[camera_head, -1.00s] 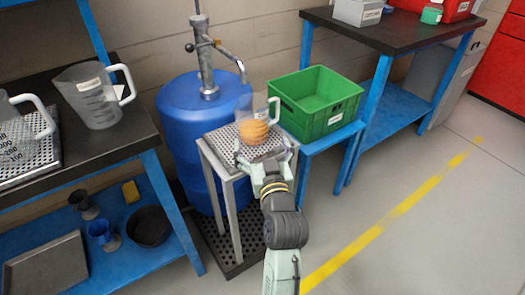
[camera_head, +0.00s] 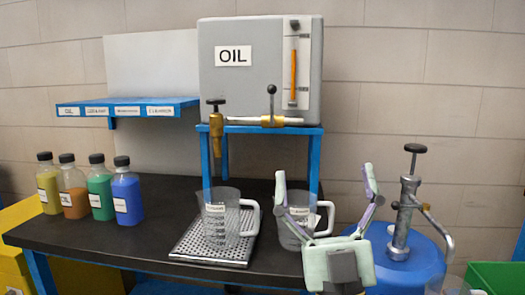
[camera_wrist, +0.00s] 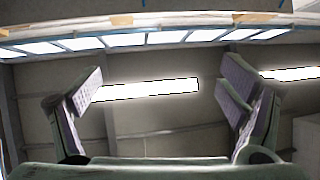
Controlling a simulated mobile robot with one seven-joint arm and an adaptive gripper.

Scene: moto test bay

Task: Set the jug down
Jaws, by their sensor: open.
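My gripper (camera_head: 325,185) is open and empty, its fingers pointing up in front of the bench. In the wrist view my gripper (camera_wrist: 164,85) has nothing between its fingers. A clear jug (camera_head: 222,222) with a handle stands upright on the perforated drip tray (camera_head: 178,254), below the brass tap. A second clear jug (camera_head: 297,236) stands on the bench to its right, partly hidden by my gripper. The rim of a third clear jug (camera_head: 452,289) shows at the bottom right edge; its contents and support are out of view.
The grey oil tank (camera_head: 225,85) stands above the bench (camera_head: 110,245). Several capped bottles (camera_head: 100,192) of coloured liquid stand at the left. At the right are the blue drum (camera_head: 400,255) with its pump (camera_head: 405,205) and a green crate (camera_head: 500,275).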

